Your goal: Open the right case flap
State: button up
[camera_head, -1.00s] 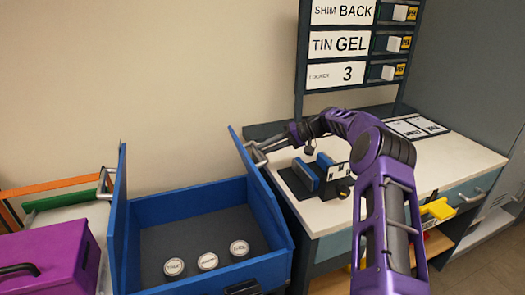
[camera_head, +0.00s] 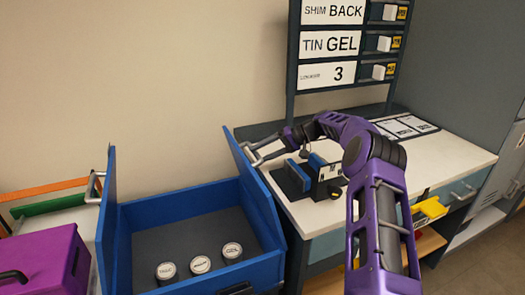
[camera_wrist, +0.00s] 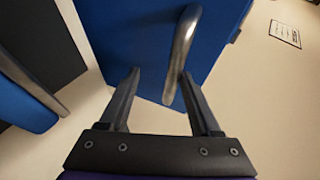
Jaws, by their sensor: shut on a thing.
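The blue case (camera_head: 148,200) stands open at the top, with its right flap (camera_head: 262,205) raised, leaning slightly outward at its far end. My gripper (camera_head: 262,152) is on the outer side of that flap, shut on its metal handle. In the wrist view, the fingers (camera_wrist: 161,76) straddle the curved silver handle (camera_wrist: 183,45) against the blue flap (camera_wrist: 130,35). The left flap (camera_head: 106,220) also stands upright and has its own handle (camera_head: 94,186).
Several white-lidded tins, such as one marked GEL (camera_head: 232,250), sit in the case. A workbench (camera_head: 330,215) with a dark fixture (camera_head: 308,180) stands close on the right. A purple box (camera_head: 45,260) is at the left.

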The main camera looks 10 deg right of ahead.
dwell(0.5)
jog(key=shift+d+r, duration=0.1)
jog(key=p+v, duration=0.2)
jog(key=v, duration=1.5)
jog(key=shift+p, duration=0.35)
jog(key=shift+r, duration=0.1)
